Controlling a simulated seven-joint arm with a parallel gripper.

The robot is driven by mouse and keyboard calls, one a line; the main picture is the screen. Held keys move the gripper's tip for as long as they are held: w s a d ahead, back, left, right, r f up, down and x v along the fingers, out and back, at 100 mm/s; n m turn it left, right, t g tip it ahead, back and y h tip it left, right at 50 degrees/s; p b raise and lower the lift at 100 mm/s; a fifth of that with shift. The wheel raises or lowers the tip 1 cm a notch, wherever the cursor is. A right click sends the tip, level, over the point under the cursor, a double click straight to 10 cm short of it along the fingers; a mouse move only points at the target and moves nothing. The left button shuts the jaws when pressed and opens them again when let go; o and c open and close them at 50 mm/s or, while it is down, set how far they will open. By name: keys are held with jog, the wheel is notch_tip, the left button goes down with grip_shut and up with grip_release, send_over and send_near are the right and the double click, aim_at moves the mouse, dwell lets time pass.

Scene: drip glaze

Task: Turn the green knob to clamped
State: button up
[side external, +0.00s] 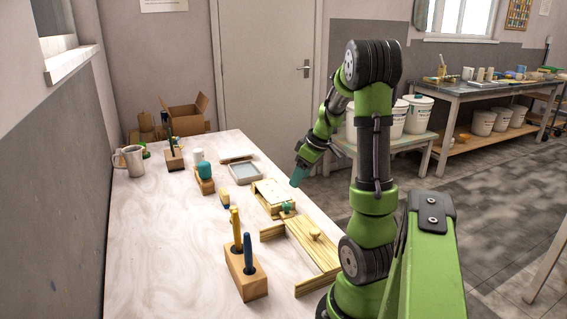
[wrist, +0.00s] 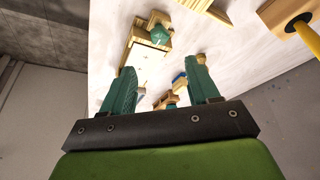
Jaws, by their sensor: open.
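The green knob (side external: 286,207) sits at the near end of a pale wooden fixture (side external: 265,190) on the table. In the wrist view the green knob (wrist: 159,34) shows beyond my fingertips, on the wooden fixture (wrist: 146,62). My gripper (side external: 297,177) is above the fixture, up and slightly right of the knob in the side view, and apart from it. In the wrist view my gripper (wrist: 163,65) has its two teal fingers spread with nothing between them. I cannot read any marking for the knob's setting.
A wooden frame with a round peg (side external: 315,234) lies in front of the knob. A wooden block (side external: 246,277) holds yellow and blue handles. A grey tray (side external: 245,172), a teal-topped block (side external: 205,180) and a jug (side external: 132,160) stand farther back.

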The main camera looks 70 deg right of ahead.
aim_at(286, 204)
jog(key=x, duration=1.1)
jog(key=c, duration=1)
jog(key=shift+c, duration=0.2)
